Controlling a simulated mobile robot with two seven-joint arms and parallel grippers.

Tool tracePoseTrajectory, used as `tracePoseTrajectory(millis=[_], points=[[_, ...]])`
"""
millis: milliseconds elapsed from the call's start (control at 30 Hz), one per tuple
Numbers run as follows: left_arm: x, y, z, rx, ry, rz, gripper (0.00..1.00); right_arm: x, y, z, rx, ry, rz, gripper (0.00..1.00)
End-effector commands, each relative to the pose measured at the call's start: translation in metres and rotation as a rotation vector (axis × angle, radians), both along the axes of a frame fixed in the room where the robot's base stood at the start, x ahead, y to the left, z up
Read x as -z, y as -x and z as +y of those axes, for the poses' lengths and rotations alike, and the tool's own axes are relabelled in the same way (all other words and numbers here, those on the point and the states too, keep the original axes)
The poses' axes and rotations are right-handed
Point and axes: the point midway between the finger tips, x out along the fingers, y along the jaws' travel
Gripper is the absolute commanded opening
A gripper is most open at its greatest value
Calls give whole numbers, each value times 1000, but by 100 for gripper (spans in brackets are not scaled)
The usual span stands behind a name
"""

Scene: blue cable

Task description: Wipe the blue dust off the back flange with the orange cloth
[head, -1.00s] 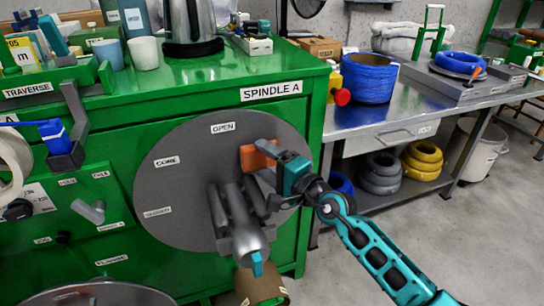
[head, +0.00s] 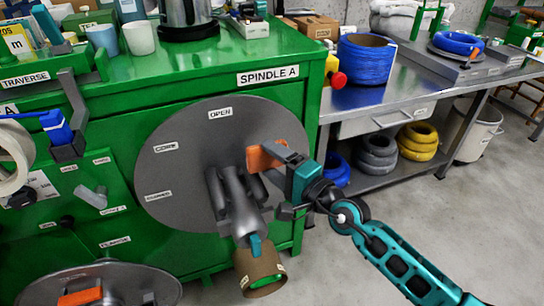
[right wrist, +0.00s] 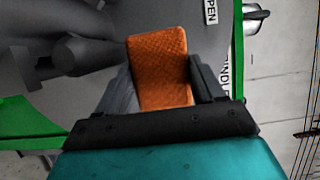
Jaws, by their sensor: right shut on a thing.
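The back flange (head: 185,150) is a large grey disc on the front of the green machine, below the SPINDLE A label. A grey spindle (head: 238,205) sticks out from its middle. My right gripper (head: 276,160) is shut on the orange cloth (head: 262,157), to the upper right of the spindle, at the flange face. In the right wrist view the cloth (right wrist: 160,70) stands between the two fingers, in front of the grey disc. I cannot tell whether it touches the flange. I make out no blue dust on the visible face. My left gripper is not in view.
A cardboard core (head: 258,272) is below the spindle. Another grey disc with an orange part (head: 80,297) lies at the lower left. A grey bracket with a blue piece (head: 62,133) juts out at the left. A steel bench (head: 385,100) stands at the right; the floor before it is clear.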

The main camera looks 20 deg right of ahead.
Motion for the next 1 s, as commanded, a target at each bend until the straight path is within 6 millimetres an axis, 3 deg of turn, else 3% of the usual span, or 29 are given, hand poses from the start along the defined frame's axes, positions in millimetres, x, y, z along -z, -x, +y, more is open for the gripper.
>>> tracePoseTrajectory(millis=[267, 600, 1000], points=[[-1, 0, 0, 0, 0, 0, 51, 0, 4, 0, 0, 0, 1, 44], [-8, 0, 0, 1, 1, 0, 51, -1, 29, -1, 0, 0, 0, 44], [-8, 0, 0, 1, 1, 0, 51, 0, 30, -1, 1, 0, -1, 44]])
